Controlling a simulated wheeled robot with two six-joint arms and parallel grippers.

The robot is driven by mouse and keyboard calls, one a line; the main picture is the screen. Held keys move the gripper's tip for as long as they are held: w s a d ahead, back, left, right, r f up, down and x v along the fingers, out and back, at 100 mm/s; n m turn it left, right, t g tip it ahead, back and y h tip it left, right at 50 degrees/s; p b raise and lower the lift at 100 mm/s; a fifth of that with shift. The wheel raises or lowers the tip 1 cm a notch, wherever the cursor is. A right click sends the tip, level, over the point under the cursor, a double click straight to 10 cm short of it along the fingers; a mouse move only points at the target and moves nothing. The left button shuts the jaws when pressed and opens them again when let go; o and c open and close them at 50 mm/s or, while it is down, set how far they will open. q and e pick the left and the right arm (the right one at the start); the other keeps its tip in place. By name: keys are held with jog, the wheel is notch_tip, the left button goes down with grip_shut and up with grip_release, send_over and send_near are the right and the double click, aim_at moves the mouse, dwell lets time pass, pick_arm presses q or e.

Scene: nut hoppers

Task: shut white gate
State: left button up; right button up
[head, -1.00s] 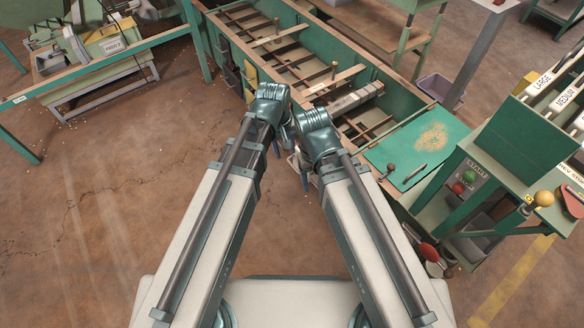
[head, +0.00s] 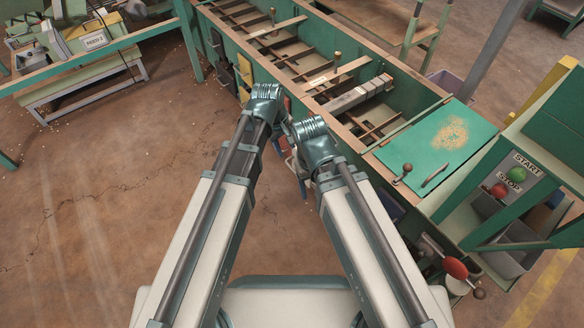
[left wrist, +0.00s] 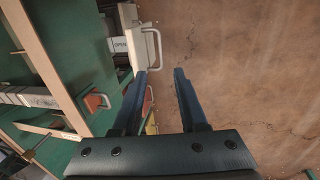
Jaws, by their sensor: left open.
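The white gate (left wrist: 131,42) shows at the top of the left wrist view, on the green hopper side, with a white loop handle (left wrist: 156,48). An OPEN label (left wrist: 120,45) sits beside it. My left gripper (left wrist: 160,72) is open and empty; its two dark fingers point toward the handle, with the left fingertip close below it. I cannot tell whether they touch.
A green panel (head: 436,148) and a START/STOP stand (head: 520,172) are at right.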

aim_at(293, 170)
pick_arm(q)
jog(key=f+b, duration=0.4)
jog(key=w+d+f+b, duration=0.1)
jog(key=f+b, duration=0.3)
jog(key=d+f+b, duration=0.1)
jog(key=f+b, duration=0.3)
jog(key=f, duration=0.1)
jog(key=shift+w, duration=0.25)
jog(key=shift+r, duration=0.1)
grip_shut()
dwell(0.9)
